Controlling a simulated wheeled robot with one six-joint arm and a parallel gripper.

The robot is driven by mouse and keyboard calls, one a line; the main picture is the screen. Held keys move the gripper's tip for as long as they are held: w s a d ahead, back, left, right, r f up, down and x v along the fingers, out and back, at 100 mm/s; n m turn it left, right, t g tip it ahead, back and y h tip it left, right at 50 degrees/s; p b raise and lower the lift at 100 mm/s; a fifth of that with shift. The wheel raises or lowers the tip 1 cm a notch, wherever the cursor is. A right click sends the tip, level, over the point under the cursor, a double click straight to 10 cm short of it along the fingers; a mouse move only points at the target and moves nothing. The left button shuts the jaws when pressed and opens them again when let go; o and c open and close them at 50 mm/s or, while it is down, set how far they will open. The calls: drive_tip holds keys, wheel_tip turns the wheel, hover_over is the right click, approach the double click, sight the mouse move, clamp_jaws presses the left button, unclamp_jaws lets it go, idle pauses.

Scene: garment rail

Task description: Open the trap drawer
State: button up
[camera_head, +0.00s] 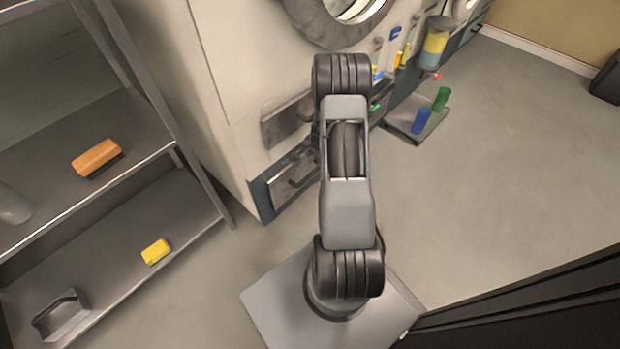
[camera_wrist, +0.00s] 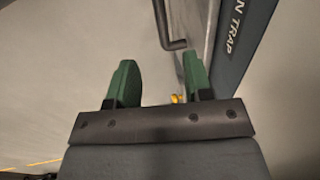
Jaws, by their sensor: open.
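The trap drawer (camera_head: 281,192) is a pale panel in a dark blue frame, low on the white machine. It looks shut, but my arm covers its right part. Its dark bar handle (camera_head: 303,173) shows in the head view beside my arm. In the wrist view the bent handle (camera_wrist: 164,28) lies ahead of the fingertips, roughly between their lines. The blue frame (camera_wrist: 236,45) carries lettering ending in "N TRAP" on the right. My gripper (camera_wrist: 158,70) has green fingers, spread apart and empty, not visibly touching the handle. My arm hides the gripper in the head view.
A metal shelf (camera_head: 172,152) on the left holds an orange-brown brush (camera_head: 97,156) and a yellow block (camera_head: 156,251). A tray (camera_head: 402,131) with a blue (camera_head: 421,121) and a green bottle (camera_head: 441,99) is on the right. Floor at right is clear.

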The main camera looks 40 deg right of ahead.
sight(310, 175)
drive_tip(key=f+b, duration=0.1)
drive_tip(key=f, duration=0.3)
drive_tip(key=w+f+b, duration=0.1)
drive_tip(key=f+b, duration=0.1)
drive_tip(key=f, duration=0.2)
drive_tip(key=w+f+b, duration=0.1)
drive_tip(key=f+b, duration=0.1)
drive_tip(key=f, duration=0.3)
drive_tip(key=shift+w+a+f, duration=0.1)
drive_tip(key=shift+w+a, duration=0.1)
drive_tip(key=shift+w, duration=0.05)
clamp_jaws()
drive_tip(key=shift+a, duration=0.15)
drive_tip(key=shift+s, duration=0.1)
